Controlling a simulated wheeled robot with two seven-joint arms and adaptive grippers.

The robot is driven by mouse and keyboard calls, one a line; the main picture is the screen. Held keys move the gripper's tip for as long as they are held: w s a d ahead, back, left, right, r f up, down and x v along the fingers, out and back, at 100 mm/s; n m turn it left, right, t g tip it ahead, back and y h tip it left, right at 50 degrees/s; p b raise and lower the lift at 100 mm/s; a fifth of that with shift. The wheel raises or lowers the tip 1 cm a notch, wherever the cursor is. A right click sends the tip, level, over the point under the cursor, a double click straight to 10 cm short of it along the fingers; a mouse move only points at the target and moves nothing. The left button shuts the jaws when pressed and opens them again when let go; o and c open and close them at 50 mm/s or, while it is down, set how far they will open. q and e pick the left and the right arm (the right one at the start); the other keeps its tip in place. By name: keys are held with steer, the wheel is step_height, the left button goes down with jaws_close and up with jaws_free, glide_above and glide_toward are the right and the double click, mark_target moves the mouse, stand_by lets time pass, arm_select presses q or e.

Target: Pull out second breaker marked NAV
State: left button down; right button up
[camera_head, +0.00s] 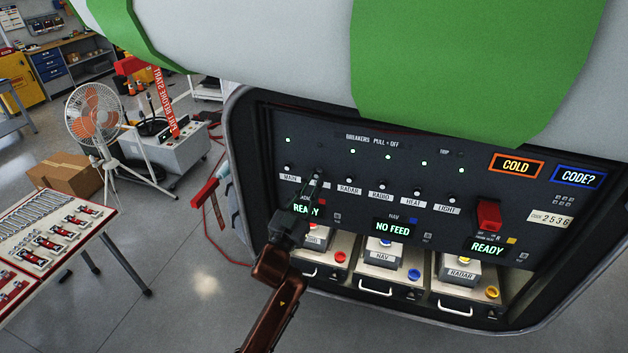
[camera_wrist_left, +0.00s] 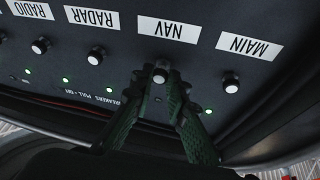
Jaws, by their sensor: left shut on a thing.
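The breaker panel (camera_head: 375,180) has a row of round knobs with white labels under them. The NAV breaker (camera_wrist_left: 160,66) is second from the left in the head view, between MAIN (camera_wrist_left: 231,82) and RADAR (camera_wrist_left: 96,56). My left gripper (camera_head: 318,176) reaches up to it from below. In the left wrist view the gripper's green fingers (camera_wrist_left: 160,78) are closed around the NAV knob, which shows between the tips. Green lights show above the other breakers; I see none lit above NAV. My right gripper is not in view.
Below the breakers are displays reading READY and NO FEED (camera_head: 394,230), a red switch cover (camera_head: 489,215) and boxy modules with handles (camera_head: 387,266). The green-striped hull (camera_head: 450,60) overhangs the panel. A tool table (camera_head: 60,235) stands at left.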

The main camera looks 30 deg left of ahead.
arm_select(q)
steer(key=shift+s+d, duration=0.15)
steer(key=shift+s, duration=0.25)
steer(key=shift+w, duration=0.1)
steer(key=c, duration=2)
jaws_free()
steer(key=shift+s, duration=0.2)
steer(key=shift+o, duration=0.6)
steer(key=shift+w, duration=0.1)
steer(key=v, duration=1.2)
